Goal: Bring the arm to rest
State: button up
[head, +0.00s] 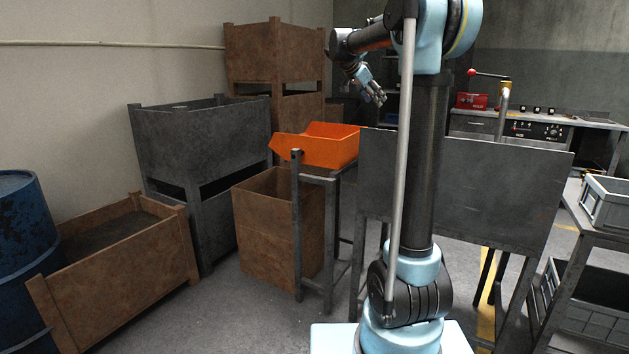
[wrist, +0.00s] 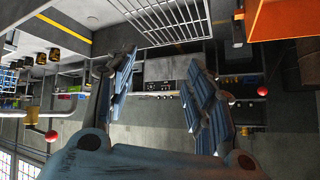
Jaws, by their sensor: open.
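My arm stands upright in the right half of the head view, with its forearm reaching left at the top. My gripper (head: 377,98) hangs at the end of it, above and behind the orange bin, pointing down and to the right. In the wrist view my gripper (wrist: 160,85) shows its two fingers spread well apart. Nothing is between them, and they touch nothing that I can see.
An orange bin (head: 333,146) sits on a metal stand; its edge shows in the wrist view (wrist: 285,20). Grey (head: 205,140) and rusty crates (head: 120,265) and a blue drum (head: 22,250) stand left. A grey panel (head: 490,190) stands right. Some floor (head: 250,315) is clear.

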jog(key=s+f+n+g+y, duration=0.1)
jog(key=s+f+n+y, duration=0.15)
jog(key=s+f, duration=0.8)
jog(key=s+f+n+g+y, duration=0.1)
jog(key=s+f+n, duration=0.4)
jog(key=s, duration=1)
jog(key=s+f+n+g+y, duration=0.1)
jog(key=s+f+n+y, duration=0.1)
jog(key=s+f, duration=0.85)
jog(key=s+a+f+n+y, duration=0.2)
jog(key=s+a+f+n, duration=0.1)
jog(key=s+f, duration=0.8)
jog(key=s, duration=0.2)
jog(key=shift+s+a+f+n+g, duration=0.15)
jog(key=shift+s+f+n+g, duration=0.05)
jog(key=shift+s+n+g, duration=0.15)
jog(key=shift+w, duration=0.1)
jog(key=shift+w+f, duration=0.2)
jog(key=shift+w, duration=0.2)
jog(key=shift+c, duration=0.3)
